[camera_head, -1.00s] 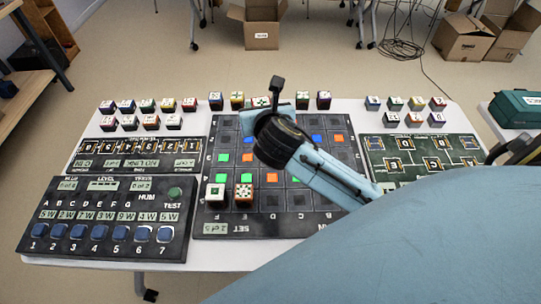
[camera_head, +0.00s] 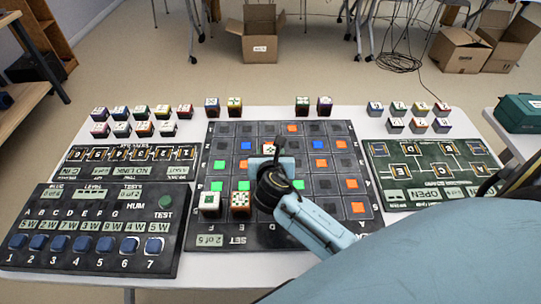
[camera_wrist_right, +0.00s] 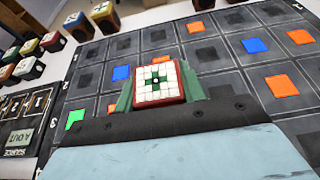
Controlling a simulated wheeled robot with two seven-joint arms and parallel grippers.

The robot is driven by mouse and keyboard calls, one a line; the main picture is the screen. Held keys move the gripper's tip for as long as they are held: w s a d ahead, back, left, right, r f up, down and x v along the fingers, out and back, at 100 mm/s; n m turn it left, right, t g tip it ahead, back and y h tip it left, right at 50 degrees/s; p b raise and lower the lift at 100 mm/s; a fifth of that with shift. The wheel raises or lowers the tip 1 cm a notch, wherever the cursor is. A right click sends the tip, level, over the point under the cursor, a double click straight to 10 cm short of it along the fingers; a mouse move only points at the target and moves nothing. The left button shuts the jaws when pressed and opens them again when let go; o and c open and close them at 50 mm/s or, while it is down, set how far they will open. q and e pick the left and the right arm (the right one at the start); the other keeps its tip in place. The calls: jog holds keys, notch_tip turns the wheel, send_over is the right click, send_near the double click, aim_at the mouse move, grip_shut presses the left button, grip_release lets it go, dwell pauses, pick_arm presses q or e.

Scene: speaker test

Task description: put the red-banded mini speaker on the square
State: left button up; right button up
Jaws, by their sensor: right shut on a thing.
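The red-banded mini speaker (camera_wrist_right: 157,83) has a white top with a green pattern and a red edge. My right gripper (camera_head: 270,153) is shut on it, with green fingers at both sides in the right wrist view. In the head view the speaker (camera_head: 269,148) shows just beyond the gripper, over the middle of the dark grid board (camera_head: 222,129). The board has green, blue and orange squares. The gripper hides the cells beneath, and I cannot tell the gap between speaker and board. My left gripper is not in view.
Two speakers stand on the near left of the board, one white-topped (camera_head: 209,203) and one orange-patterned (camera_head: 241,201). Several more stand behind the board and the side panels. A button panel (camera_head: 175,222) lies left, a green panel (camera_head: 376,175) right.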

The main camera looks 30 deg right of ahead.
jog(key=shift+f, duration=0.15)
jog(key=o, duration=1)
jog(key=shift+o, duration=0.2)
jog(key=p+v, duration=0.8)
jog(key=v, duration=0.3)
jog(key=shift+r, duration=0.25)
jog(key=shift+s+a+p, duration=0.1)
jog(key=shift+s+p, duration=0.2)
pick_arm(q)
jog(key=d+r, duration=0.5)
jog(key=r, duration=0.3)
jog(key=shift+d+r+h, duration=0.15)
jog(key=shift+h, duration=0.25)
pick_arm(e)
jog(key=shift+s+a, duration=0.1)
